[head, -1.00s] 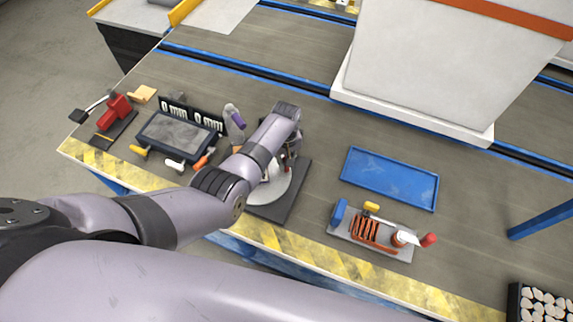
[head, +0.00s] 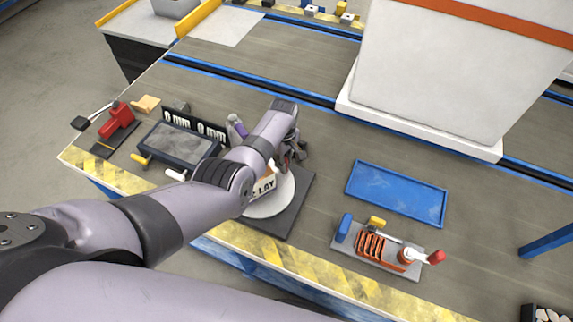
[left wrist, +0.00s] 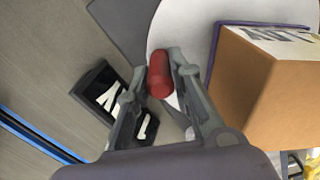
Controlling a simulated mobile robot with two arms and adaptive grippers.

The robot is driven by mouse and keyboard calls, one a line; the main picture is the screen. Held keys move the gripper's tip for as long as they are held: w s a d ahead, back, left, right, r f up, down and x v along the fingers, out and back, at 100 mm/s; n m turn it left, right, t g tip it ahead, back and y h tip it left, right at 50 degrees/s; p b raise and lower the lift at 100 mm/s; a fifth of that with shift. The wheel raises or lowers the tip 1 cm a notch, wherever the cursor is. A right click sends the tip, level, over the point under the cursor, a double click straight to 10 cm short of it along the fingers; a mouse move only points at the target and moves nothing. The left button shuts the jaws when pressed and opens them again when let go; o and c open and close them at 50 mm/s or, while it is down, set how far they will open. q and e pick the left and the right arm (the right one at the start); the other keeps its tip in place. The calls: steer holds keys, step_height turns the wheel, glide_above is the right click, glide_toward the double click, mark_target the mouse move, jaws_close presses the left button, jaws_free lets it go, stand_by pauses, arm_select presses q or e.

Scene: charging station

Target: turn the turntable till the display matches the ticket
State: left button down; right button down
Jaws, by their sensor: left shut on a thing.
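The turntable is a white round plate (head: 285,203) on a dark grey square base (head: 300,222); the plate also shows in the left wrist view (left wrist: 168,25). A brown box (left wrist: 262,92) with black lettering on white stands on it. In the head view the box's label (head: 263,187) reads roughly "CLAY", partly behind my arm. My left gripper (head: 290,160) is shut on a red cylindrical handle (left wrist: 160,74) at the plate's edge. The black display (head: 195,126) shows "0 mm 0 mm". I cannot make out a ticket. My right gripper is not in view.
A grey-screened panel (head: 178,145) and red tool (head: 118,116) lie left. A black block with white marks (left wrist: 108,92) is partly behind a finger. A large white housing (head: 440,65) stands behind.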

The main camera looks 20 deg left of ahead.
mark_target(273, 163)
arm_select(q)
steer(key=shift+w+a+n+b, duration=0.35)
steer(key=shift+a+n, duration=0.3)
steer(key=shift+n, duration=0.2)
steer(key=shift+w+a+n+b, duration=0.35)
steer(key=shift+a+n, duration=0.3)
steer(key=shift+n, duration=0.2)
steer(key=shift+w+a+n+b, duration=0.2)
steer(key=shift+a+n+b, duration=0.1)
steer(key=shift+a+n, duration=0.9)
steer(key=c, duration=1.4)
jaws_free()
steer(key=shift+r, duration=0.15)
step_height(273, 163, up, 12)
steer(key=shift+f, duration=0.15)
